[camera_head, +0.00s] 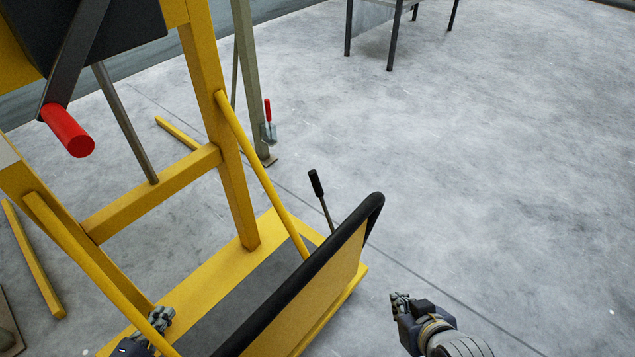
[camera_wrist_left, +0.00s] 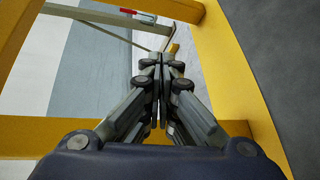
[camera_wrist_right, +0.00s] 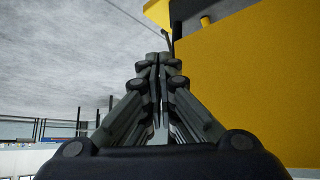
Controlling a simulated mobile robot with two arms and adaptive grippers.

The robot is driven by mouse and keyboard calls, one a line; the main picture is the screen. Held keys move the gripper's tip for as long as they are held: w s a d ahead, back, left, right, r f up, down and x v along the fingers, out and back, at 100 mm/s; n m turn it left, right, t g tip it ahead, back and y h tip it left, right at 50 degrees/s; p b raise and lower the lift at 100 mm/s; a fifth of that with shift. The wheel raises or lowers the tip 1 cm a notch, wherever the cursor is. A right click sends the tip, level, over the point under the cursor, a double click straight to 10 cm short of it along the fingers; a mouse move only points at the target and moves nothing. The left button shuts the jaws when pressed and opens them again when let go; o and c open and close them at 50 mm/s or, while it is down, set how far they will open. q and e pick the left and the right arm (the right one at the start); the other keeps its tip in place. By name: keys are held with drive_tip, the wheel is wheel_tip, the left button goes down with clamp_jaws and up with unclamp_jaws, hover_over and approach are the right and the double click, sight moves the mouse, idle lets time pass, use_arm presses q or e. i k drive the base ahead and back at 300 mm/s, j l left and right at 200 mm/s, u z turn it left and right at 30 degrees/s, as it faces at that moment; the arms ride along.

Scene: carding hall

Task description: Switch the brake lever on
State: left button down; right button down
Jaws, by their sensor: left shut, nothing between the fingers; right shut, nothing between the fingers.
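A lever with a black grip (camera_head: 316,183) on a thin metal rod rises beside the yellow machine's base, leaning a little to the left. A smaller red-handled lever (camera_head: 267,110) stands on a grey bracket at the post behind; I cannot tell which is the brake lever. My left gripper (camera_head: 162,318) is shut and empty, low inside the yellow frame, away from both levers. It also shows in the left wrist view (camera_wrist_left: 160,62). My right gripper (camera_head: 400,300) is shut and empty, right of the machine's panel and apart from the black-gripped lever. It also shows in the right wrist view (camera_wrist_right: 160,62).
The yellow frame (camera_head: 230,185) and its panel with a black rim (camera_head: 320,255) stand between my two grippers. A crank with a red handle (camera_head: 70,130) hangs at upper left. A dark-legged table (camera_head: 388,35) stands far back. The concrete floor on the right is clear.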

sight(312, 175)
drive_tip(key=i+l, duration=0.6)
drive_tip(key=l, duration=0.15)
drive_tip(key=i+l, duration=0.55)
drive_tip(key=l, duration=0.2)
